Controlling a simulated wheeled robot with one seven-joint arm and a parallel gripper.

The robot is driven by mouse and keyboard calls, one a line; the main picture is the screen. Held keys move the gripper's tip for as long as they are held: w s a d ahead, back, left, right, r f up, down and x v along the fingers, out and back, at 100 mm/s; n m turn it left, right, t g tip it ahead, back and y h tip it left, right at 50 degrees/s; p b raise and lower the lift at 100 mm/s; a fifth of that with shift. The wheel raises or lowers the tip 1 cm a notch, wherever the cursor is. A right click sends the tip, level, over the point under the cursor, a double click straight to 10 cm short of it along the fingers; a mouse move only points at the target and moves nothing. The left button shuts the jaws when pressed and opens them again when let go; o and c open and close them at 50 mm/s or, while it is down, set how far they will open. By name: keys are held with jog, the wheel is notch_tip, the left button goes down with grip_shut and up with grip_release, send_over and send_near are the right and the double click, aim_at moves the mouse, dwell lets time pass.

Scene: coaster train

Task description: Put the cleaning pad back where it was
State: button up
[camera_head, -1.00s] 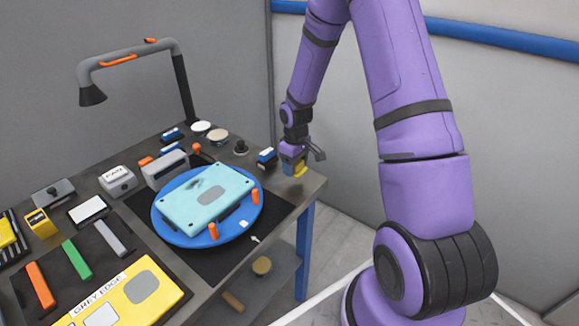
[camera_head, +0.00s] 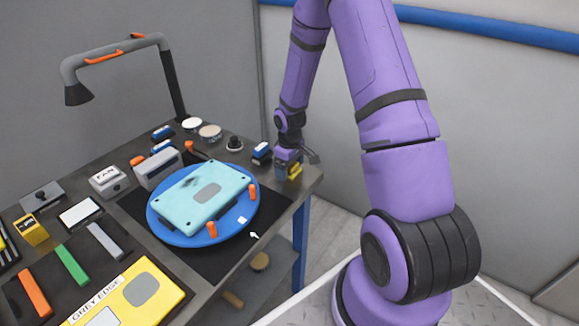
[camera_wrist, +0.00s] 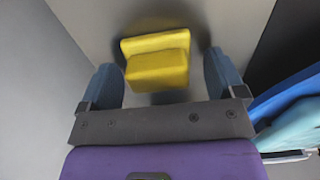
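A yellow stepped block (camera_head: 295,173), which I take to be the cleaning pad, is at the right end of the dark workbench (camera_head: 311,178). In the wrist view the yellow block (camera_wrist: 157,62) lies between and beyond my two blue fingertips. My gripper (camera_wrist: 165,82) is open, with a clear gap to the block on the right and a narrow one on the left. In the head view my gripper (camera_head: 288,166) points down at the block and partly hides it.
A blue round turntable (camera_head: 168,232) carries a teal case (camera_head: 180,207) with orange clamps. A blue-and-white block (camera_head: 261,153) and a black knob (camera_head: 234,143) stand left of my gripper. A lamp (camera_head: 78,94) arches over the back left. The bench's right edge is close.

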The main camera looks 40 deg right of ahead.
notch_tip(320, 180, up, 13)
jog(key=s+a+r+m+t+h, duration=0.1)
jog(key=s+a+r, duration=0.3)
jog(key=r, duration=0.5)
jog(key=s+a+r+m+t, duration=0.1)
jog(key=s+a+r, duration=0.3)
jog(key=r, duration=0.5)
jog(key=s+a+r+t, duration=0.1)
jog(key=s+r, duration=0.2)
jog(key=s, duration=0.3)
jog(key=s+a+r+m+t, duration=0.1)
jog(key=s+a+r, duration=0.1)
jog(key=s, duration=0.5)
jog(key=s+a+r+m+t+y, duration=0.1)
jog(key=s+r, duration=0.3)
jog(key=s, duration=0.2)
jog(key=shift+s+a+r, duration=0.2)
jog(key=shift+a+r, duration=0.15)
jog(key=shift+a, duration=0.05)
